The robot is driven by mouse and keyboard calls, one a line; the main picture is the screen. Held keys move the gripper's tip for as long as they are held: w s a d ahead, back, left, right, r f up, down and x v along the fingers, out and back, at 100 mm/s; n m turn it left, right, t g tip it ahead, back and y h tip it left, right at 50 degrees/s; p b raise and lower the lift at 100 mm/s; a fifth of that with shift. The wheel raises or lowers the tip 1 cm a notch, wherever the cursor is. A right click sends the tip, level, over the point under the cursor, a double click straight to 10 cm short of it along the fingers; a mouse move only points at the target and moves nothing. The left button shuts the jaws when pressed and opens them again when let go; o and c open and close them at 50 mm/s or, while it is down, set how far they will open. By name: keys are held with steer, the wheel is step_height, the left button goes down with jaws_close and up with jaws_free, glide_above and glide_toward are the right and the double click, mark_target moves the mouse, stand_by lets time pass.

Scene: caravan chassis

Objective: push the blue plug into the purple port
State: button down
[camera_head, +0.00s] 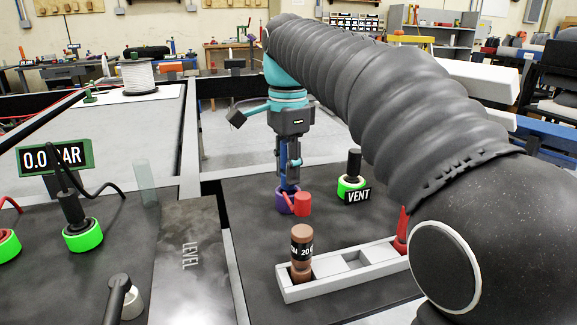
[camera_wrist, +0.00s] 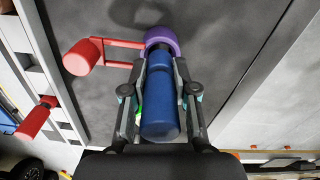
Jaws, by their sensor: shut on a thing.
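My gripper (camera_head: 290,168) points down over the panel and is shut on the blue plug (camera_head: 293,150). The blue plug fills the space between the fingers in the wrist view (camera_wrist: 160,105). The purple port (camera_head: 284,204) stands on the dark panel right below the gripper; its rim also shows in the wrist view (camera_wrist: 163,37). The plug's dark front end is at the port's mouth and lines up with it. I cannot tell how deep it sits. A red lever (camera_head: 302,203) with two thin arms sticks out from the port's side. The gripper's fingers hide part of the plug.
A green-ringed VENT fitting (camera_head: 350,187) with a black plug stands to the right. A pale tray (camera_head: 335,275) in front holds a brown cylinder (camera_head: 302,250) and a red piece (camera_head: 401,232). A LEVEL plate (camera_head: 188,262) and green-ringed fitting (camera_head: 83,235) lie left.

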steer(key=shift+f+b, duration=0.35)
steer(key=shift+f, duration=0.35)
steer(key=shift+r+p, duration=0.2)
steer(key=shift+p, duration=0.1)
steer(key=shift+r+p, duration=0.35)
steer(key=shift+p, duration=0.1)
steer(key=shift+r, duration=0.1)
steer(key=shift+p, duration=0.9)
stand_by(1.3)
steer(key=shift+f+b, duration=0.4)
steer(key=shift+f, duration=0.2)
stand_by(0.3)
steer(key=c, duration=0.8)
jaws_free()
